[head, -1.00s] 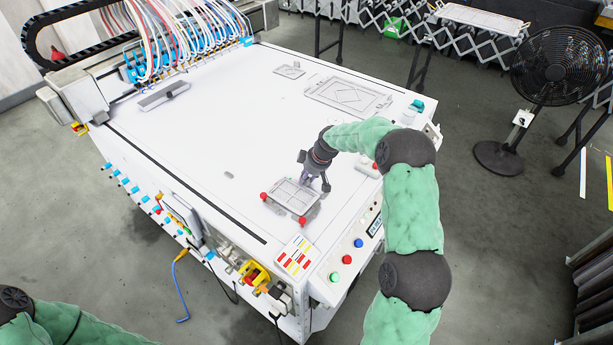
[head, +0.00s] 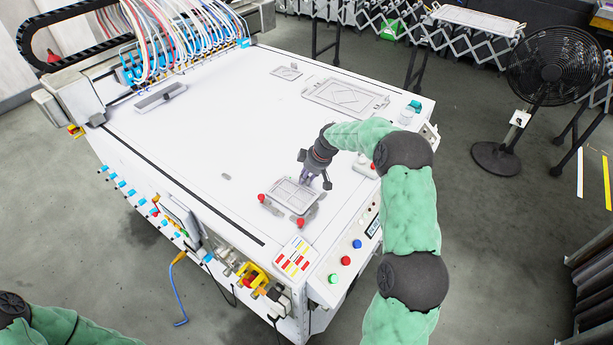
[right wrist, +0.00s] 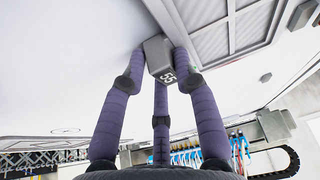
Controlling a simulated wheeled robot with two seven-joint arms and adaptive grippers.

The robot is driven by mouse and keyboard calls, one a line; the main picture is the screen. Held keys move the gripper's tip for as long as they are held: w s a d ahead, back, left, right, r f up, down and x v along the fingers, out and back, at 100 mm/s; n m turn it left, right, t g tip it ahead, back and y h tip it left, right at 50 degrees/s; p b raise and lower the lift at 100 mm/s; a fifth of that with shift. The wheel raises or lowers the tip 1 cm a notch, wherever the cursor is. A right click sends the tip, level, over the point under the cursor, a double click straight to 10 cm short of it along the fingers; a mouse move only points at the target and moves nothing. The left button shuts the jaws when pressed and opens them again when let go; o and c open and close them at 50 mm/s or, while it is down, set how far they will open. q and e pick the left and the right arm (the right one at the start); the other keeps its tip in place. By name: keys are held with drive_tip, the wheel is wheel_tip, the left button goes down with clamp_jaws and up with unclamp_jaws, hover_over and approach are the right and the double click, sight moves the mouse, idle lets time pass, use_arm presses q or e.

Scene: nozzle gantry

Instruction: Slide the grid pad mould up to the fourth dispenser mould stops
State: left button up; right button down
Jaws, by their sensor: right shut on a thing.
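The grid pad mould (head: 292,196), a grey rectangular tray with a gridded face, lies flat on the white table near its front edge. Two red-topped stops stand at its near side, one at the left (head: 262,197) and one at the front right (head: 300,222). I cannot tell whether the mould touches them. My right gripper (head: 306,180) is at the mould's far edge, shut on a grey block marked 55 (right wrist: 158,58). In the right wrist view this block sits against the mould's edge (right wrist: 215,62). My left gripper is out of view.
A larger framed mould (head: 345,97) and a small plate (head: 286,71) lie farther back. The hose-fed dispenser gantry (head: 165,60) stands at the table's far left. A button panel (head: 345,262) lines the front right. The middle of the table is clear.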

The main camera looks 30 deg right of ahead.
drive_tip(key=shift+s+a+f, duration=0.15)
drive_tip(key=shift+s, duration=0.05)
drive_tip(key=shift+s+a+f, duration=0.15)
drive_tip(key=shift+s+a, duration=0.2)
drive_tip(key=shift+a, duration=0.3)
drive_tip(key=shift+s+a+f+g, duration=0.1)
drive_tip(key=shift+f+g, duration=0.05)
drive_tip(key=shift+g, duration=0.15)
idle(0.8)
idle(0.6)
drive_tip(key=c, duration=0.9)
unclamp_jaws()
drive_tip(key=shift+w+r, duration=0.2)
drive_tip(key=shift+r, duration=0.1)
